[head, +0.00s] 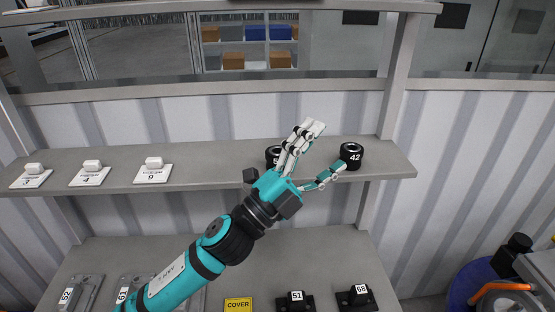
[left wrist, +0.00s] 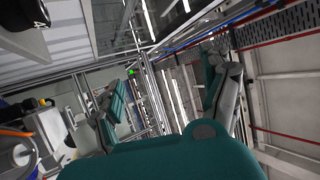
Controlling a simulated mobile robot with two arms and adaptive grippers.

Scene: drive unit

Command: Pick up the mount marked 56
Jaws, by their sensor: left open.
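I cannot read a 56 on any part in view. On the lower shelf, two grey parts marked 52 (head: 80,291) and 61 (head: 128,288) lie at the left, and a grey edge behind my left arm may be another, its mark hidden. Two black parts marked 51 (head: 296,303) and 68 (head: 358,297) stand at the front right. My left gripper (head: 327,150) is open and empty in front of the upper shelf. Its spread fingers also show in the left wrist view (left wrist: 165,90). My right gripper is not in view.
The upper shelf (head: 225,163) holds white parts marked 3 (head: 33,177), 4 (head: 91,174) and 9 (head: 154,171). It also holds a black roller marked 42 (head: 351,155) and another (head: 273,154) partly behind my fingers. A yellow COVER label (head: 238,305) is below.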

